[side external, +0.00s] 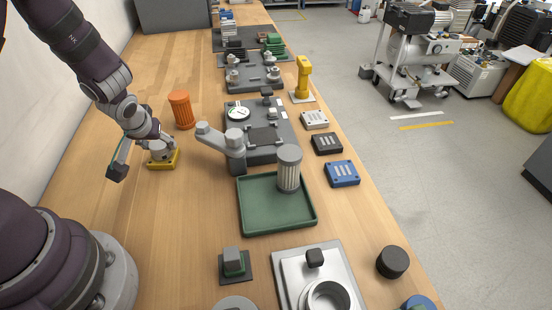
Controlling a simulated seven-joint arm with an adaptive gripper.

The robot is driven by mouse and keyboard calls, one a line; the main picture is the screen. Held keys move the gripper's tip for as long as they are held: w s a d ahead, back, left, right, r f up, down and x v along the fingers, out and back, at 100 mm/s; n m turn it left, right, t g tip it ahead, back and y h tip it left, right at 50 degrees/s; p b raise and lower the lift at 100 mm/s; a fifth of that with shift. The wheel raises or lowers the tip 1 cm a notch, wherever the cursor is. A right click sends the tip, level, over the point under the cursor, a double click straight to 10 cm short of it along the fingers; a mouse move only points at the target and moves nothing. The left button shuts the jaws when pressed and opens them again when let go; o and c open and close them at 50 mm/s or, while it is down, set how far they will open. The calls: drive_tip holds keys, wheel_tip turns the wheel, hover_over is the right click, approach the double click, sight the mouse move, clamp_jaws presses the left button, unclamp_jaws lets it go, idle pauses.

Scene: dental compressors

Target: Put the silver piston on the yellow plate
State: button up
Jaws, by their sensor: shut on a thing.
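The yellow plate (163,164) is a small block on the wooden bench, left of centre, near the wall side. The silver piston (162,151) is a short grey-silver piece directly above the plate, at or very close to its top. I cannot tell for sure whether it touches. My gripper (157,142) reaches down from the upper left and is shut on the piston. The fingers are small in this view and partly blend with the piston.
An orange ribbed cup (181,110) stands just behind the plate. To the right are a grey fixture with an arm (226,147), a green tray (255,228) and a ribbed cylinder (289,170) on the tray. The bench in front of the plate is clear.

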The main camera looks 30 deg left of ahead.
drive_tip(key=o, duration=1.2)
drive_tip(key=shift+f, duration=0.1)
drive_tip(key=s+d+r+m+h, duration=0.1)
drive_tip(key=s+d+r+m, duration=0.1)
drive_tip(key=r, duration=0.4)
drive_tip(key=s+d+r+m+t+h, duration=0.1)
drive_tip(key=s+d+r+m+h, duration=0.1)
drive_tip(key=s+d+r+m, duration=0.1)
drive_tip(key=s+d+r+m+h, duration=0.1)
drive_tip(key=s+d+r, duration=0.3)
drive_tip(key=r, duration=0.5)
drive_tip(key=shift+s+d+r+m+h, duration=0.15)
drive_tip(key=shift+d+m+h, duration=0.25)
drive_tip(key=shift+d+m, duration=0.55)
drive_tip(key=shift+d, duration=0.1)
